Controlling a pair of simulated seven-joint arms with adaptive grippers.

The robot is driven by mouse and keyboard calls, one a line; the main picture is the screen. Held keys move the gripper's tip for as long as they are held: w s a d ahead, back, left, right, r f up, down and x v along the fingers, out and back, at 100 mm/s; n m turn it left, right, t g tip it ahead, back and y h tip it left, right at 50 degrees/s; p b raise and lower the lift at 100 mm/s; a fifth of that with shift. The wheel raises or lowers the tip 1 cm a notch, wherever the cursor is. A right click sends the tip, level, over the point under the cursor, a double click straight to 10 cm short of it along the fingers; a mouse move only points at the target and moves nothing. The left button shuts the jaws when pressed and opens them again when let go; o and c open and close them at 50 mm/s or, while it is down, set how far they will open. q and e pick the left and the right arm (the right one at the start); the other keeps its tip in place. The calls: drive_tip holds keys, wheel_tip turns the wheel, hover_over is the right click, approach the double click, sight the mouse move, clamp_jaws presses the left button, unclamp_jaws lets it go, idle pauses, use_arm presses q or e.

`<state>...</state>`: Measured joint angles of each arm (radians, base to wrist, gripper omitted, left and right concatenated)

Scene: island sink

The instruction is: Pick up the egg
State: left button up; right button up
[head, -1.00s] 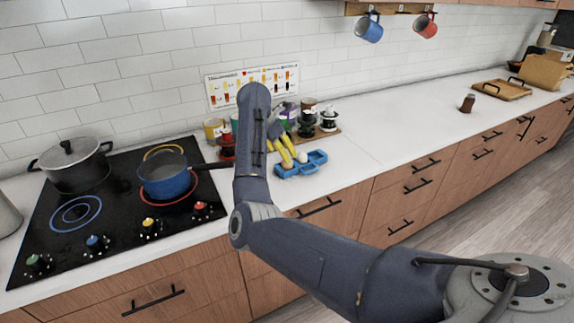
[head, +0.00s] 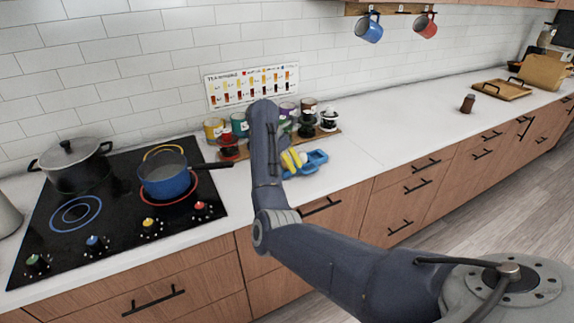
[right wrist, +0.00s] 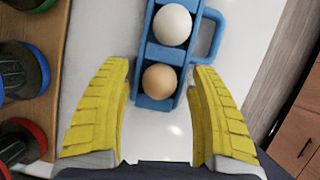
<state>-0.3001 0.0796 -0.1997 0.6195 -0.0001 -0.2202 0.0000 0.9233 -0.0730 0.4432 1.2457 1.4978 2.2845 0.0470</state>
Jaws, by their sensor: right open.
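In the right wrist view a brown egg (right wrist: 160,81) and a white egg (right wrist: 172,24) sit in separate compartments of a blue egg holder (right wrist: 154,101) with a side handle. The holder also shows in the head view (head: 316,158), partly hidden behind my right arm. My right gripper (right wrist: 161,75) has yellow fingers and is open. Its fingers are spread to the left and right of the brown egg, with a gap on each side, and hold nothing. It also shows in the head view (head: 292,160), beside the holder. My left gripper is not in view.
A wooden rack with several colored jars (head: 214,129) stands behind the holder. A stove with a blue saucepan (head: 169,182) and a lidded pot (head: 75,168) is to the left. The white counter to the right is mostly clear, with a small brown jar (head: 467,104).

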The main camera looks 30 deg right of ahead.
drive_tip(key=c, duration=0.9)
